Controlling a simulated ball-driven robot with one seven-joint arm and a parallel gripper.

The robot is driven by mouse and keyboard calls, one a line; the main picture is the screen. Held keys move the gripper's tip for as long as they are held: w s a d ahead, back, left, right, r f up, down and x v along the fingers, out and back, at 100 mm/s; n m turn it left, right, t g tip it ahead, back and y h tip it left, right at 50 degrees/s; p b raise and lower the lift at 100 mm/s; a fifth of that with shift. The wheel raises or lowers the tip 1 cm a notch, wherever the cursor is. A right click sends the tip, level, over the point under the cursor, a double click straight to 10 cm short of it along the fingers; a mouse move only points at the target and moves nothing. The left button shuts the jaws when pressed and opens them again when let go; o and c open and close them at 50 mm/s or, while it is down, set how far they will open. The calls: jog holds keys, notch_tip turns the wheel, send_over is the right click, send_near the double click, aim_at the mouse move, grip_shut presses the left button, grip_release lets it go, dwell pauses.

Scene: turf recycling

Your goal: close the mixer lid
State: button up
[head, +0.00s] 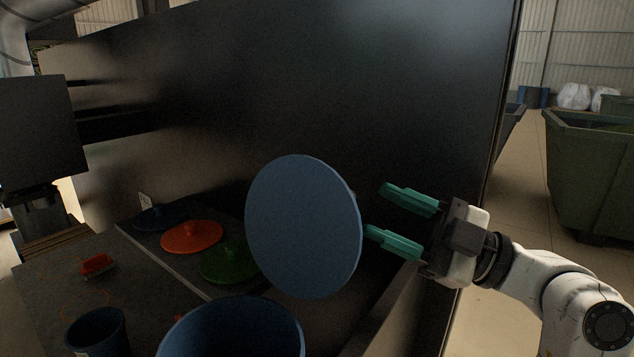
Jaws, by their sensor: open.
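A large round blue lid (303,227) stands nearly upright in the middle of the head view, its flat face toward me. Below it is the open rim of a blue round container (232,320), which seems to be the mixer. The bottom of the picture cuts it off, and any hinge is hidden. My gripper (377,211) is just right of the lid's right edge. Its two teal fingers are apart and point left, with nothing visible between them. I cannot tell whether a finger touches the lid's back.
Dark blue, orange (192,237) and green (226,264) lids lie on the grey table (50,290). A red block (97,264) and a dark blue cup (96,332) are at left. A dark panel (300,90) stands behind. A green skip (595,170) is at far right.

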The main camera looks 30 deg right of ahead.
aim_at(326, 189)
jog(key=p+x, duration=0.3)
jog(key=x, duration=0.6)
jog(key=shift+w+a, duration=0.1)
grip_shut()
dwell(0.4)
